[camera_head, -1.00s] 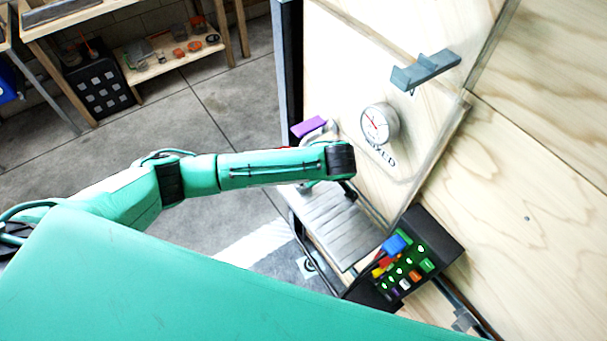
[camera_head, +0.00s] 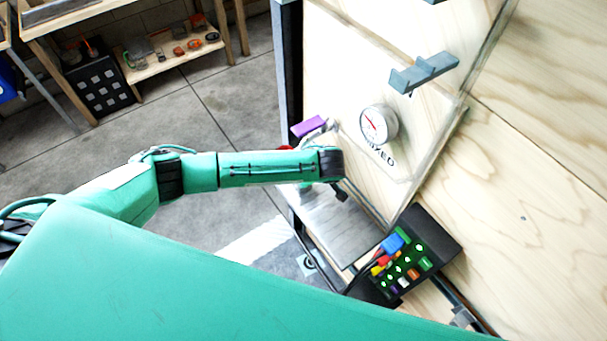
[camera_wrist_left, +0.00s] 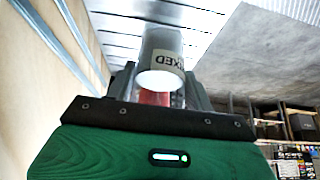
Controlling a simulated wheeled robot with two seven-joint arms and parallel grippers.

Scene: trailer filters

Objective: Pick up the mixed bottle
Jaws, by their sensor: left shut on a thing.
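The mixed bottle (camera_wrist_left: 161,58) is a pale cylinder with a label reading "MIXED", partly cut off, in the left wrist view. Its round white end faces the camera. My left gripper (camera_wrist_left: 158,88) is shut on it, with a dark finger on each side. In the head view my left arm comes in from the left and ends above a metal shelf. The gripper and bottle are mostly hidden behind the arm's end there. My right gripper is in neither view.
The metal shelf (camera_head: 345,232) stands against a wooden panel with a round gauge (camera_head: 378,124) marked "MIXED". A purple lever (camera_head: 308,126) is beyond the arm. A black control box (camera_head: 408,262) with coloured buttons is at lower right. A grey bracket (camera_head: 424,73) sits higher up.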

